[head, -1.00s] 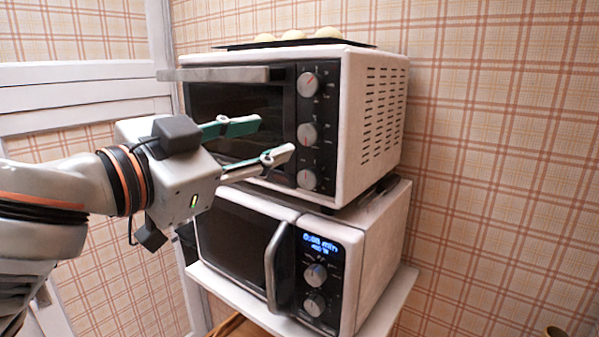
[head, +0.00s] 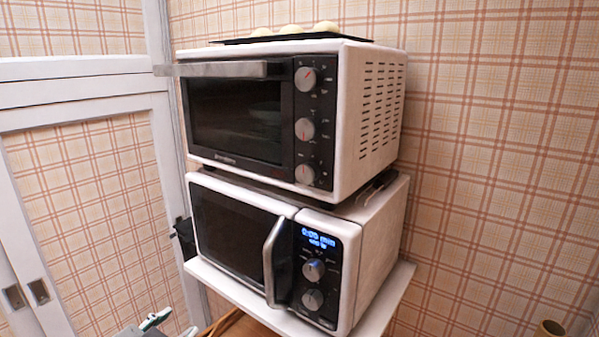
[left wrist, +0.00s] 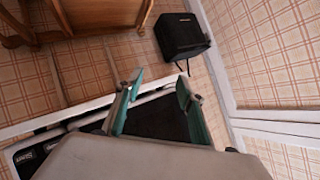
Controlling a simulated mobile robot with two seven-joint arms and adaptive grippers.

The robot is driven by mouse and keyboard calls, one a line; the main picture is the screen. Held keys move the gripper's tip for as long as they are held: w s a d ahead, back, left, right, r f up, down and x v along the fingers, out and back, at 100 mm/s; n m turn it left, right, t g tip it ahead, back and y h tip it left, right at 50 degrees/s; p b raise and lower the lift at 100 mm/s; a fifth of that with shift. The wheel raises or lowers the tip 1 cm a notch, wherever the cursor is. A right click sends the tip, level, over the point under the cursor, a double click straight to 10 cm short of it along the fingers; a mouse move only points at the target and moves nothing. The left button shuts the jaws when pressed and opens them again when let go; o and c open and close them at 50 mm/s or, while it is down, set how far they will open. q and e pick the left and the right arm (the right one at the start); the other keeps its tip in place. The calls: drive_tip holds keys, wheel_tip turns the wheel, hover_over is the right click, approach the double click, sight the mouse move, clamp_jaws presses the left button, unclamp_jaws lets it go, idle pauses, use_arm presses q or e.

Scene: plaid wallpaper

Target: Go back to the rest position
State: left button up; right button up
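My left gripper (head: 172,325) shows only in part at the bottom edge of the head view, low and left of the appliances. In the left wrist view my left gripper (left wrist: 160,80) has its two green-lined fingers spread apart, with nothing between them. The white toaster oven (head: 372,125) stands on the white microwave (head: 375,250), clear of the gripper. The oven door (head: 235,115) and the microwave door (head: 235,235) both look closed. My right gripper is in neither view.
A dark tray (head: 355,39) with pale round buns (head: 292,29) lies on the oven. A white shelf (head: 385,310) carries the microwave. White panelled doors (head: 80,90) stand at left. The left wrist view shows a black box (left wrist: 183,38) and a wooden piece of furniture (left wrist: 105,15).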

use_arm(q)
drive_tip(key=s+a+f+g+y, duration=0.25)
drive_tip(key=s+a+f, duration=0.35)
drive_tip(key=s+f, duration=0.3)
drive_tip(key=s+a+f+g+y, duration=0.2)
drive_tip(key=s+a+f+g, duration=0.1)
drive_tip(key=s+a+f, duration=0.45)
drive_tip(key=w+d+f+n+t+h, duration=0.1)
drive_tip(key=d+f+t+h, duration=0.3)
drive_tip(key=d+f, duration=1)
drive_tip(key=d+n+h, duration=0.1)
drive_tip(key=d+h, duration=0.2)
drive_tip(key=shift+d, duration=0.35)
